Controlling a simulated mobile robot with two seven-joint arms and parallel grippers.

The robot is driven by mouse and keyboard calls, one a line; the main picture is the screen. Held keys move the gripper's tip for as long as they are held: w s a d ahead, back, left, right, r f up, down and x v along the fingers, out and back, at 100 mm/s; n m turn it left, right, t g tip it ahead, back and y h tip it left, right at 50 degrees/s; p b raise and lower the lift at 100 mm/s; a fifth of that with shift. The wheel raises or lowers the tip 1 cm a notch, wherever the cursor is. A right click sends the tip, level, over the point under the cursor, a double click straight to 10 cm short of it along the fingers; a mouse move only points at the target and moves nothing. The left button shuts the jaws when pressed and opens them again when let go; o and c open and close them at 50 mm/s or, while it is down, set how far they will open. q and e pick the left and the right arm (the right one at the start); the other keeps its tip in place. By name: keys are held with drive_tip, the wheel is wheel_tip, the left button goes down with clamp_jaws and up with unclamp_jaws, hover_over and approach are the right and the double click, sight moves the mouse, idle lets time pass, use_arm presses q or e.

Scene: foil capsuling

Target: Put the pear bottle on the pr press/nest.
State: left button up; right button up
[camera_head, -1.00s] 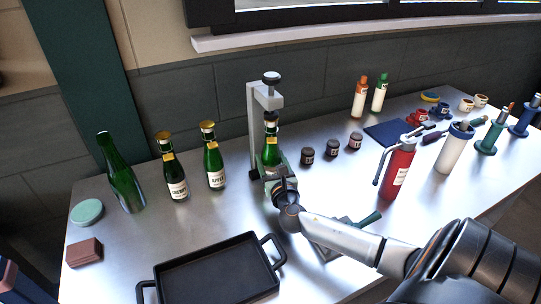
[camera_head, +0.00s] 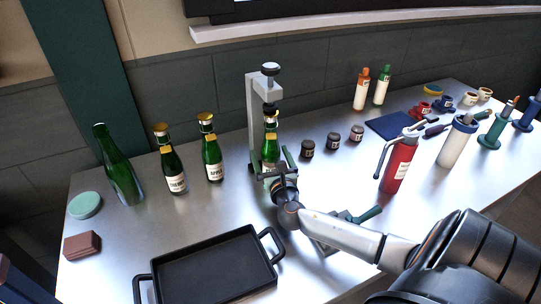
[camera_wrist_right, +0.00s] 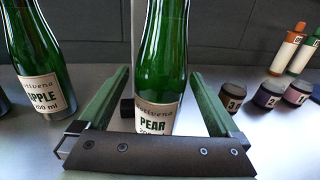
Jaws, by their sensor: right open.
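The green pear bottle (camera_head: 270,138), with a gold-topped neck, stands upright at the grey press (camera_head: 252,115), under its black press head. In the right wrist view the bottle (camera_wrist_right: 161,55) shows its PEAR label. My right gripper (camera_head: 271,164) is at the bottle's lower part from the front. Its two green fingers are open, one on each side of the bottle, and a gap shows beside the bottle in the wrist view (camera_wrist_right: 158,78). The gripper hides the bottle's base and the nest, so I cannot tell how it is seated. My left gripper is out of view.
Two labelled green bottles, including the apple bottle (camera_head: 212,157), and a plain green bottle (camera_head: 120,170) stand left of the press. Dark jars (camera_head: 307,148) stand to its right. A black tray (camera_head: 215,268) lies in front, and a red extinguisher-like bottle (camera_head: 398,165) stands right.

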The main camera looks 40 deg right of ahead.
drive_tip(key=shift+r, duration=0.2)
drive_tip(key=v, duration=1.2)
drive_tip(key=shift+c, duration=0.3)
idle(0.6)
